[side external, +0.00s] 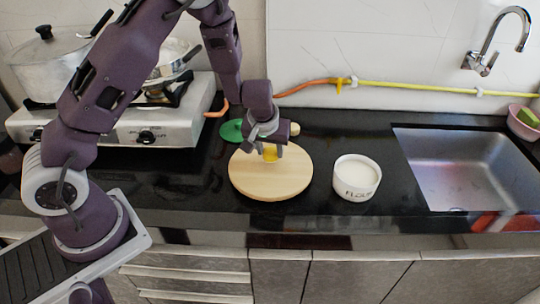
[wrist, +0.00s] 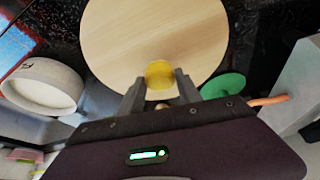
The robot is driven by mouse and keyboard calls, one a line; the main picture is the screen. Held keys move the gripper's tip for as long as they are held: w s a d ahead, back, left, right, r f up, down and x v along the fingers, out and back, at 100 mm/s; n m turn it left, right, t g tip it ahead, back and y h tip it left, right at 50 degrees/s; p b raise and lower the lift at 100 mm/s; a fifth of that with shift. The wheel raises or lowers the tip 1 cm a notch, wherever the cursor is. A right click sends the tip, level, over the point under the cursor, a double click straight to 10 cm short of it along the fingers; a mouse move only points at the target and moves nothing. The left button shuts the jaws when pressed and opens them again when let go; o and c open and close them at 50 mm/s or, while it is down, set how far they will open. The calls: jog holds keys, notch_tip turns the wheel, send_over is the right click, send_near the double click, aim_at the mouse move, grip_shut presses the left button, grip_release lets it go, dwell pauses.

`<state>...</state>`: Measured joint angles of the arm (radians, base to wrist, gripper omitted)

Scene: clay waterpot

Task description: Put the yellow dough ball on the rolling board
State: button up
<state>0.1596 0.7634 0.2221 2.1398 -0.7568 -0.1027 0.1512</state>
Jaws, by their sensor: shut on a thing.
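The yellow dough ball (side external: 270,153) is held between the fingers of my gripper (side external: 265,150), over the far part of the round wooden rolling board (side external: 270,183). In the wrist view the dough ball (wrist: 159,74) sits between the two fingertips of my gripper (wrist: 160,82), with the pale board (wrist: 150,30) behind it. I cannot tell whether the ball touches the board or is just above it. The fingers partly hide the ball in the side view.
A white flour bowl (side external: 357,177) stands right of the board. A green round item (side external: 231,131) lies behind the board. The stove (side external: 150,125) with pots is at the left, and the sink (side external: 465,165) at the right. Black counter is clear between bowl and sink.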

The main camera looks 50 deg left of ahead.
jog(key=shift+f, duration=1)
jog(key=shift+f, duration=0.1)
jog(key=o, duration=1.2)
jog(key=v, duration=1.2)
